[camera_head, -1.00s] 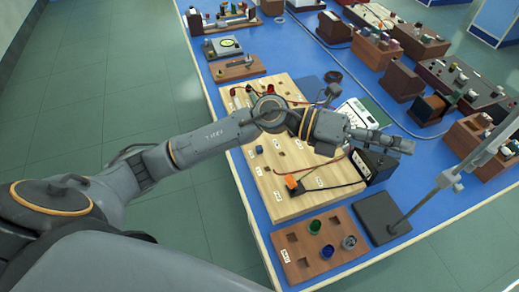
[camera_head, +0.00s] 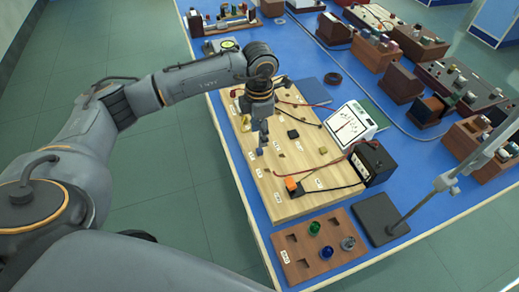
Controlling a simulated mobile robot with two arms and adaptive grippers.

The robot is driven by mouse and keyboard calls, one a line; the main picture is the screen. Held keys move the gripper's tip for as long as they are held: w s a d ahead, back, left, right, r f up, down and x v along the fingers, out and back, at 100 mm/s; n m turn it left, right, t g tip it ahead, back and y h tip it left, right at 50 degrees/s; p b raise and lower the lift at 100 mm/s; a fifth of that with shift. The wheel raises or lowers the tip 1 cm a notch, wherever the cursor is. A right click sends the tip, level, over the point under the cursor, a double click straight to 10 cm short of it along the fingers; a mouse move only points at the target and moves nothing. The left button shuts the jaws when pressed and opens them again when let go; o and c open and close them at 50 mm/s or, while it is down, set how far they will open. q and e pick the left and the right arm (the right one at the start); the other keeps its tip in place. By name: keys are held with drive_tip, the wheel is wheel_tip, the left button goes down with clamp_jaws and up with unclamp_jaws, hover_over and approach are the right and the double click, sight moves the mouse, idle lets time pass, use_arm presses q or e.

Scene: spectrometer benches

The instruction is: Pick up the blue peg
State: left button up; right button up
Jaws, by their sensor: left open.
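A small blue peg (camera_head: 259,151) stands on the light wooden board (camera_head: 297,207), near its left edge. My left gripper (camera_head: 263,141) points down just above the peg and partly overlaps it in the head view. It is open, and the peg is not held. The small gap between fingertips and peg is hard to judge. A second blue piece, round (camera_head: 327,251), sits in the brown tray (camera_head: 293,270) at the front. My right gripper is not in view.
A white meter (camera_head: 350,124) stands behind the box. A stand with a dark base (camera_head: 381,216) is at right. Floor is clear at left.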

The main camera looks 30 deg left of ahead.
sight(259, 149)
use_arm(q)
wheel_tip(259, 149, down, 2)
drive_tip(key=shift+f+p, duration=0.45)
drive_tip(key=shift+f, duration=0.1)
wheel_tip(259, 149, down, 4)
drive_tip(key=shift+w+r+p, duration=0.15)
drive_tip(key=shift+p, duration=0.55)
drive_tip(key=shift+f, duration=0.35)
drive_tip(key=shift+c, duration=0.2)
clamp_jaws()
